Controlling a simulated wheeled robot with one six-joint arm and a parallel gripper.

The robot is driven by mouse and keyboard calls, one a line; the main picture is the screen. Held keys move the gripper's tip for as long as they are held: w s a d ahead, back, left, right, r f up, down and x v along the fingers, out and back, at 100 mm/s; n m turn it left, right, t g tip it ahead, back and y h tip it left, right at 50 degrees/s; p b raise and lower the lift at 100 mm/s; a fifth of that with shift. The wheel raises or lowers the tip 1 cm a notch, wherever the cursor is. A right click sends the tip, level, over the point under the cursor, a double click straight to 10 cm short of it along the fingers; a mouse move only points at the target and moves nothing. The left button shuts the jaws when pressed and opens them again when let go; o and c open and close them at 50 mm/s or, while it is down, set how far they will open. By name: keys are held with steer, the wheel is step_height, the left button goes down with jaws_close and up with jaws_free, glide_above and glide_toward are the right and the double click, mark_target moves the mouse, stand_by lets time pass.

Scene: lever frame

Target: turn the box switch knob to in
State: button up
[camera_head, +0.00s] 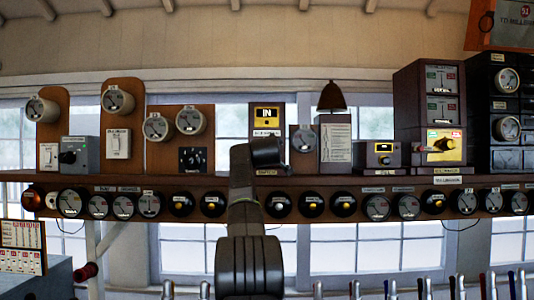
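Which control is the box switch is not certain from this view. A grey box (80,155) with a round black knob (67,157) stands on the shelf at the left. A tall brown box (429,120) at the right has a yellow plate with a dark rotary knob (443,144). An indicator reading "IN" (267,113) stands in the middle. My arm rises at the centre, and its dark end, my gripper (266,153), is in front of the shelf below that indicator. It appears apart from both knobs. Its fingers cannot be made out.
The long wooden shelf (350,181) carries several instruments, including a small brown box (377,157) and a bell-topped case (332,97). Round dials line its front edge. Lever tops (355,289) stand along the bottom right. A grey cabinet (40,279) is at the lower left.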

steer(key=shift+r, duration=0.1)
stand_by(0.5)
steer(key=o, duration=1)
steer(key=s+b, duration=0.6)
steer(key=s, duration=0.7)
steer(key=shift+s+b, duration=0.4)
steer(key=shift+w, duration=0.15)
